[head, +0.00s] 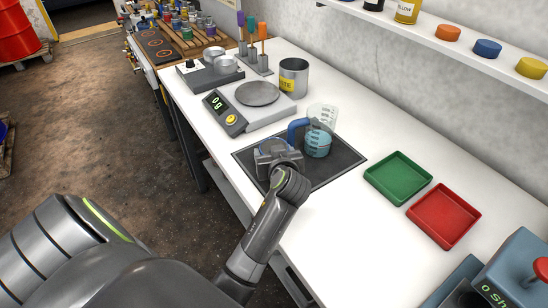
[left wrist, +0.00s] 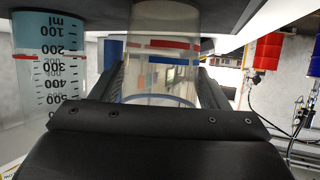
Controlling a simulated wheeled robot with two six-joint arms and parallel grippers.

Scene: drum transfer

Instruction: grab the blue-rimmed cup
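The clear blue-rimmed cup (left wrist: 163,60) fills the middle of the left wrist view, with its blue rim low in the picture. The fingers of my left gripper (left wrist: 165,85) lie on both sides of it, close to its walls; whether they touch it I cannot tell. In the head view my left gripper (head: 277,150) is over the dark mat (head: 337,163) and hides most of the cup. Right beside it stands a graduated beaker with teal liquid (head: 318,146), which also shows at the left of the wrist view (left wrist: 50,80). My right gripper is not in view.
A scale (head: 242,112) reading 0 g and a metal can (head: 293,78) stand farther back. A green tray (head: 398,178) and a red tray (head: 443,216) lie to the right. White table is clear around the trays.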

